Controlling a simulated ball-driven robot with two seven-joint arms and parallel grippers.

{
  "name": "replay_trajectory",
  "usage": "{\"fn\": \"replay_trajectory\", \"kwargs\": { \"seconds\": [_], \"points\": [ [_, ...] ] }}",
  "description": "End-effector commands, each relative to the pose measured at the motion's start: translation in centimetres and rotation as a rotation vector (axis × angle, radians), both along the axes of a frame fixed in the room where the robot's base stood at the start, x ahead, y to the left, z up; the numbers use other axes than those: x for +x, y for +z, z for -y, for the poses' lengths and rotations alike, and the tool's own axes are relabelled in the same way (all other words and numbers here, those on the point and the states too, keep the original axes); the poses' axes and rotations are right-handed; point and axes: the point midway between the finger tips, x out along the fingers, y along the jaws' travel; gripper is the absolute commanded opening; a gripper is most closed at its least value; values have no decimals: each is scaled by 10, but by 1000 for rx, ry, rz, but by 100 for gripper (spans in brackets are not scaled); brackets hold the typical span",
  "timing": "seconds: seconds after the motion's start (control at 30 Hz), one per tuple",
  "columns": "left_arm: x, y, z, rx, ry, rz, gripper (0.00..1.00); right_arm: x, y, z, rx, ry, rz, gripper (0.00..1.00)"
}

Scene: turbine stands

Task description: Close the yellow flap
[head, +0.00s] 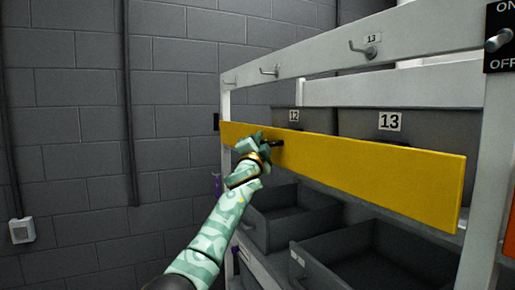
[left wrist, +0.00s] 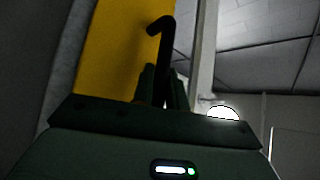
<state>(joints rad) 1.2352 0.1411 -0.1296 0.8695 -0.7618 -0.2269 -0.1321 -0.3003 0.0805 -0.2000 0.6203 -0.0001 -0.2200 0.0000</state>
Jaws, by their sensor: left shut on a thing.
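The yellow flap (head: 370,172) is a long panel across the front of the shelf rack, in front of the bins labelled 12 and 13. Its right end reaches close to the right post. My left gripper (head: 268,146) is at the flap's left part, shut on a dark handle on its face. In the left wrist view the black hooked handle (left wrist: 163,45) rises from between the fingers, with the yellow flap (left wrist: 115,45) beside it. The fingertips are partly hidden by the gripper body. My right gripper is not in view.
Grey open bins (head: 345,252) stand on the lower shelf under the flap. The white rack frame (head: 300,70) carries hooks above. An ON/OFF switch (head: 498,40) is at the upper right. A grey block wall (head: 80,120) stands at left.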

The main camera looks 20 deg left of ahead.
Motion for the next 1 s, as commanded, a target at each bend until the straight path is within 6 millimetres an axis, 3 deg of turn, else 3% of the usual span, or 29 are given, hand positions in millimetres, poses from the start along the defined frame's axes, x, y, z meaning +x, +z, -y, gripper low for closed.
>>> {"fn": "replay_trajectory", "kwargs": {
  "seconds": [0.63, 0.67, 0.7, 0.73, 1.0],
  "points": [
    [2, 1, 2, -1, -1, -1, 0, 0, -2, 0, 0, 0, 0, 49],
    [2, 1, 2, -1, -1, -2, 20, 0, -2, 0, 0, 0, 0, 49],
    [2, 1, 2, -1, -1, -2, 31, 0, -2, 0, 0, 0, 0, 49],
    [2, 1, 2, -1, -1, -2, 36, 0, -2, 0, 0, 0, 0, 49],
    [2, 1, 2, 0, -1, -2, 36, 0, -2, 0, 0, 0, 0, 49]
  ]
}}
